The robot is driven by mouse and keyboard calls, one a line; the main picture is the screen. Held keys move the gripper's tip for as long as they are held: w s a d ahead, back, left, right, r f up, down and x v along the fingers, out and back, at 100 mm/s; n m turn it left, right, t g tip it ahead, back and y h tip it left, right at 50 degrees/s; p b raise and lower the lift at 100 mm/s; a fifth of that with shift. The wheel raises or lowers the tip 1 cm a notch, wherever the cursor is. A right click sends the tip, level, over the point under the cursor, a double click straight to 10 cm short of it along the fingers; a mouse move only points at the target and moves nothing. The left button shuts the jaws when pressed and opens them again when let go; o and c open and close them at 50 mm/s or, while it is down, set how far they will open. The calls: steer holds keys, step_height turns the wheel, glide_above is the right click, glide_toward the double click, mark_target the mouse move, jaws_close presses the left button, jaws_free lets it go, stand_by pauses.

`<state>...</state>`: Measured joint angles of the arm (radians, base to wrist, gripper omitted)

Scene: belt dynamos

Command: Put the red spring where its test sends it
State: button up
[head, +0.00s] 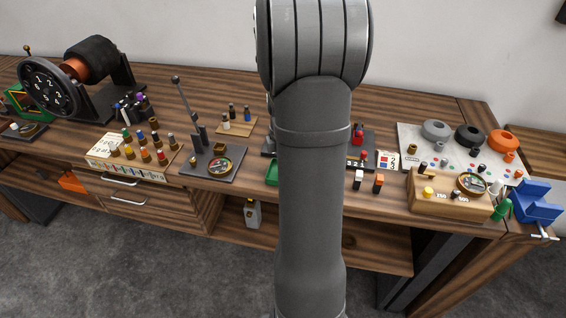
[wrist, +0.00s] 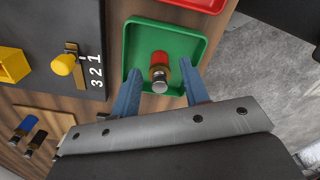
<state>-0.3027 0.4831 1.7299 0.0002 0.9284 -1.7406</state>
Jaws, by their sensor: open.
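The red spring (wrist: 160,65), a small piece with a red body and a metal end, stands in a green tray (wrist: 133,45) in the wrist view. My gripper (wrist: 162,82) is open, with its two blue fingers on either side of the near part of the tray. The red spring is between and slightly beyond the fingertips, and the fingers look apart from it. In the head view my arm hides the gripper and most of the green tray (head: 272,174); the red spring cannot be made out there.
A dark slab (wrist: 75,25) marked 1, 2, 3 with a yellow knob (wrist: 64,64) lies left of the tray. A meter stand (head: 213,165), a coloured-peg rack (head: 120,165), a wooden meter box (head: 447,200) and a blue vise (head: 537,203) crowd the bench.

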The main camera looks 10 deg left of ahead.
step_height(320, 180, up, 12)
stand_by(0.4)
step_height(320, 180, down, 13)
steer(key=shift+r, duration=2.5)
